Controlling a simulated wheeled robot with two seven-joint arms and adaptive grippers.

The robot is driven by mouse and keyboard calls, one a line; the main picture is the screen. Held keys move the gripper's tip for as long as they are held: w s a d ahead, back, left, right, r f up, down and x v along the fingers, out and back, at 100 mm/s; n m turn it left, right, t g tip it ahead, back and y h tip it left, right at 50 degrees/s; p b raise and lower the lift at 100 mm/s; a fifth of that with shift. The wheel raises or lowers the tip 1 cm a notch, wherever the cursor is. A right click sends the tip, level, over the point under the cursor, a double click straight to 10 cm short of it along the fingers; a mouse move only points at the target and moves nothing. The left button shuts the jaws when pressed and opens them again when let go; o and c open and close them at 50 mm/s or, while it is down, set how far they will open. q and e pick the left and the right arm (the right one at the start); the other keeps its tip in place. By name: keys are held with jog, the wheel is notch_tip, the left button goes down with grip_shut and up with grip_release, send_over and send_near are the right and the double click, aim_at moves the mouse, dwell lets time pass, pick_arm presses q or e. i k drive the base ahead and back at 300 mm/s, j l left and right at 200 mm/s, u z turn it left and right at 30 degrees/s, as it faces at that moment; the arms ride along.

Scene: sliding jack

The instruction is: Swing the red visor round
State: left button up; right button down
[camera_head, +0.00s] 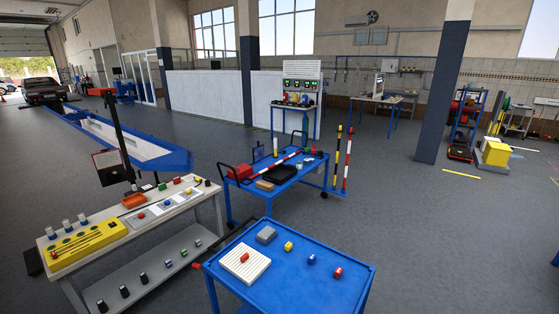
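No part clearly reads as a visor. I cannot tell whether the top piece or the panel is the red visor. Neither of my grippers shows in the head view.
The workbench (213,214) at left carries a yellow block (88,244) and small coloured pieces. A blue cart (310,294) stands in front, with a white ribbed block (246,265) on it. Another blue cart (289,184) is behind. Open floor (440,235) lies to the right.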

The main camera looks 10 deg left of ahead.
aim_at(97, 92)
jog(key=l+u, duration=0.25)
jog(key=l, duration=0.45)
jog(key=k+l+u, duration=0.1)
jog(key=l+u, duration=0.15)
jog(key=l, duration=0.4)
jog(key=l+u, duration=0.4)
jog(key=l, duration=0.35)
jog(key=k+l+u, duration=0.1)
jog(key=l+u, duration=0.3)
jog(key=l, duration=0.3)
jog(key=i+l+u, duration=0.1)
jog(key=l+u, duration=0.25)
jog(key=l, duration=0.25)
jog(key=l+u, duration=0.35)
jog(key=l, duration=0.25)
jog(key=l+u, duration=0.2)
jog(key=l, duration=0.6)
jog(key=l+u, duration=0.2)
jog(key=l, duration=0.6)
jog(key=k+l+u, duration=0.2)
jog(key=l, duration=0.6)
jog(key=l+u, duration=0.3)
jog(key=l, duration=0.35)
jog(key=l+u, duration=0.3)
jog(key=l, duration=0.3)
jog(key=l+u, duration=0.4)
jog(key=l, duration=2.05)
jog(key=i+l+z, duration=0.1)
jog(key=l, duration=0.7)
